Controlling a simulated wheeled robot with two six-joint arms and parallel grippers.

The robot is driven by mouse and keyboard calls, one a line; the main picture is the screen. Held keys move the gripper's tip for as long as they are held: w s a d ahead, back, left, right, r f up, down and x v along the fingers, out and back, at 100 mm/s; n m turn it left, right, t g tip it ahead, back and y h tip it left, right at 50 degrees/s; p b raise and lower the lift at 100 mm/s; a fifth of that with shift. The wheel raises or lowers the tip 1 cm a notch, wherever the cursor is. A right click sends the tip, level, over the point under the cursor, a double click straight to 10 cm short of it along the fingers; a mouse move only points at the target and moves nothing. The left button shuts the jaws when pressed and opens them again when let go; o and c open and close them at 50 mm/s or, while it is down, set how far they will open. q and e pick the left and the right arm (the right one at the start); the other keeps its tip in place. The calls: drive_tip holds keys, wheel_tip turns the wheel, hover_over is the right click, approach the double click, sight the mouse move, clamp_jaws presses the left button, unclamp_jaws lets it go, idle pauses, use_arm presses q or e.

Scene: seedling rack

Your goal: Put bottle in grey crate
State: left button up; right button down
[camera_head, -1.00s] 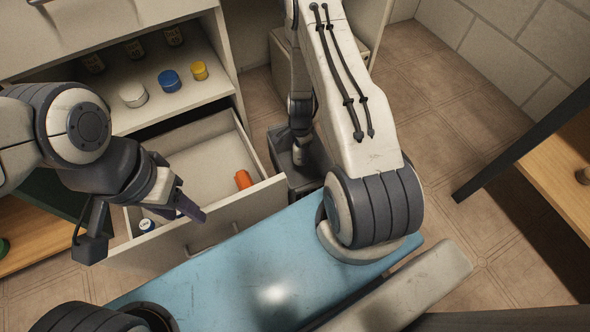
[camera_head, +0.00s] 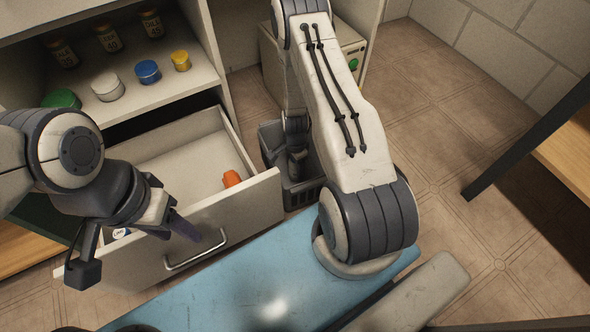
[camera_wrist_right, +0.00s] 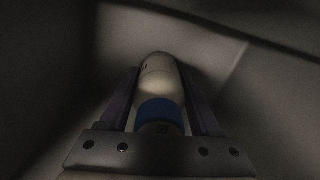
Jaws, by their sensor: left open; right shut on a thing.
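My right gripper (camera_wrist_right: 163,110) is shut on a pale bottle (camera_wrist_right: 158,78) with a blue band, between its two fingers in the right wrist view. Grey walls surround it there, and the picture is dark. In the head view my right arm reaches down into the grey crate (camera_head: 307,194) on the floor. My right gripper's fingers and the bottle are hidden there. I cannot tell whether the bottle touches the crate's bottom. My left gripper (camera_head: 188,228) is open at the front of the open drawer, near its handle.
The open drawer (camera_head: 235,212) holds an orange thing (camera_head: 231,178) and a partly hidden white and blue thing (camera_head: 121,233). Jars with blue (camera_head: 148,71), yellow (camera_head: 181,60), white and green lids stand on the shelf above. A grey box stands behind my right arm.

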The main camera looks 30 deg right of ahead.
drive_tip(key=shift+r, duration=0.15)
drive_tip(key=shift+f, duration=0.3)
drive_tip(key=shift+c, duration=0.5)
unclamp_jaws()
drive_tip(key=shift+r, duration=0.1)
